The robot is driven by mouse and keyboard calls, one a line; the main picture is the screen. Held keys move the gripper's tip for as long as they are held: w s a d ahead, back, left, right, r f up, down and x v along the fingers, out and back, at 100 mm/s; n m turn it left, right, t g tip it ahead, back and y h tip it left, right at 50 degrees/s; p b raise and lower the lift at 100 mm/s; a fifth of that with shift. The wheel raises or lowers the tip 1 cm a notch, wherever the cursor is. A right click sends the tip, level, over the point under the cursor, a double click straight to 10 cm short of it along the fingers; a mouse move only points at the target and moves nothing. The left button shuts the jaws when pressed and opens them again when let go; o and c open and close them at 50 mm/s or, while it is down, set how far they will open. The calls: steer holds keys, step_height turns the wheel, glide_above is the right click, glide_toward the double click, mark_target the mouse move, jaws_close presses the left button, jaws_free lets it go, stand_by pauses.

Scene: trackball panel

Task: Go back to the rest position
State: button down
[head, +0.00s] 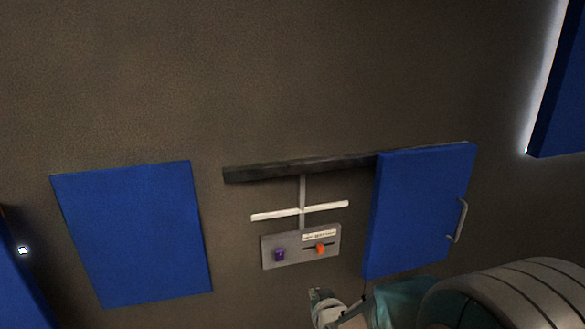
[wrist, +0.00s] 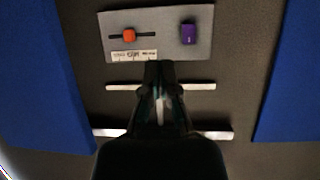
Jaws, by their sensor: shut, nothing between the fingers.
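My gripper (head: 322,302) shows at the bottom of the head view, below the grey control panel (head: 300,246) and apart from it in the picture. The panel carries a purple knob (head: 280,255) on the left and an orange slider knob (head: 320,248) on a dark slot, under a small white label (head: 319,236). In the wrist view my gripper (wrist: 159,66) is shut and empty, its tips just off the labelled edge of the panel (wrist: 160,20). There the orange knob (wrist: 129,36) is left and the purple one (wrist: 188,33) right.
A blue door (head: 420,210) with a metal handle (head: 458,220) stands right of the panel. A flat blue panel (head: 135,235) is on the left. A dark rail (head: 290,170) and a white bar (head: 300,211) run above the control panel. The brown wall higher up is bare.

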steer(key=s+d+r+g+h, duration=0.1)
steer(key=s+d+r+g, duration=0.1)
steer(key=s, duration=0.6)
steer(key=s+d+r+m+g+h, duration=0.1)
steer(key=s+d+r+g, duration=0.2)
steer(key=s+r, duration=0.3)
steer(key=s+d+r+m+g, duration=0.1)
steer(key=s+d+r, duration=0.3)
steer(key=s, duration=0.7)
steer(key=shift+d+g+h, duration=0.4)
steer(key=shift+d+g, duration=0.05)
steer(key=shift+g, duration=0.25)
